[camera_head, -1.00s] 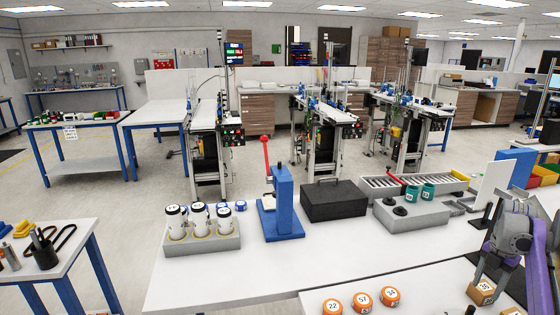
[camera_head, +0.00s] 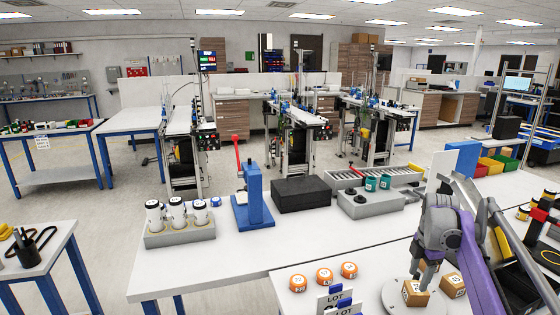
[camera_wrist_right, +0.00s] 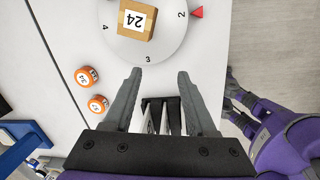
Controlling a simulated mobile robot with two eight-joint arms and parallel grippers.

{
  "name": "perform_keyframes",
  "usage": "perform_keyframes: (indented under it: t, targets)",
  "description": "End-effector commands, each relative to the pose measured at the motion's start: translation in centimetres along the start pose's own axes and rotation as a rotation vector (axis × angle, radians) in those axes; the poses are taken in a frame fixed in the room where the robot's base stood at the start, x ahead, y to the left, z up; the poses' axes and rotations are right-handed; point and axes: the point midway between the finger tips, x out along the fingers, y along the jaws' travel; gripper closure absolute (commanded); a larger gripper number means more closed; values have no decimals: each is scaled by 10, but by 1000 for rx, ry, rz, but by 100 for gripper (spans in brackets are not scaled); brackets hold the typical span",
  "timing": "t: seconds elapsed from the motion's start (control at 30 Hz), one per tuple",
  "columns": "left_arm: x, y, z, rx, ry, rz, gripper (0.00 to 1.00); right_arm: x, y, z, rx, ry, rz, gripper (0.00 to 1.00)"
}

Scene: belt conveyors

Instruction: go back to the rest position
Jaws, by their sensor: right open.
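My right gripper (camera_head: 428,270) hangs over the right part of the front table in the head view. The right wrist view shows its two grey fingers (camera_wrist_right: 160,90) spread apart with nothing gripped. A tan block (camera_head: 415,293) sits on a round grey-white turntable (camera_head: 394,297) close to the gripper. In the wrist view a block marked 24 (camera_wrist_right: 137,20) rests on the numbered turntable (camera_wrist_right: 170,45), beyond the fingertips. Purple and grey arm parts at the wrist view's right edge may be my left arm; its jaws are unclear. The head view shows no left gripper.
Several orange numbered caps (camera_head: 324,276) and LOT signs (camera_head: 340,302) stand left of the turntable. A second tan block (camera_head: 452,285) is beside the first. A blue press (camera_head: 253,200), a black box (camera_head: 300,194) and a grey bottle rack (camera_head: 180,232) stand farther back.

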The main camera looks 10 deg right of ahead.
Motion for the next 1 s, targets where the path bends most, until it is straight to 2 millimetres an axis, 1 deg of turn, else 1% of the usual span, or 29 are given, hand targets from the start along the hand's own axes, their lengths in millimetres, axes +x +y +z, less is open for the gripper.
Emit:
perform_keyframes:
  t: [0.03,0.07,0.1,0.17,0.2,0.27,0.3,0.37,0.4,0.47,0.5,0.57,0.6,0.7,0.8,0.9,1.0]
  targets:
    - [0,0,1,0,-1,0,50,-5,-8,-26,63,-3,19,43]
    - [1,0,1,0,-1,0,50,-7,-13,-41,112,-3,32,43]
    - [1,0,2,0,-1,0,50,-10,-20,-60,180,-3,52,43]
    - [1,0,2,0,-1,0,50,-12,-34,-88,283,2,82,43]
    - [1,0,2,0,-1,0,50,-12,-44,-106,353,8,100,43]
    - [1,0,2,0,-1,0,50,-12,-61,-132,455,23,129,43]
    - [1,0,2,0,-1,0,50,-11,-73,-148,524,35,148,43]
    - [1,0,2,0,-1,0,50,-8,-92,-170,624,57,173,43]
    - [1,0,2,0,-1,0,50,-5,-105,-183,687,74,188,43]
    - [1,0,2,0,-1,0,50,0,-125,-201,779,103,207,43]
    - [1,0,2,0,-1,0,50,5,-140,-213,842,125,219,43]
    - [1,0,2,0,-1,0,50,14,-163,-230,939,162,235,43]
    - [1,0,2,0,-1,0,50,21,-179,-241,1006,190,242,43]
    - [1,0,2,0,-1,0,50,40,-216,-262,1158,261,253,43]
    - [1,0,2,0,-1,0,50,57,-244,-276,1281,321,252,43]
    - [1,0,2,0,-1,0,50,69,-262,-284,1363,364,246,43]
    - [1,0,1,0,-1,0,50,75,-271,-288,1407,386,242,43]
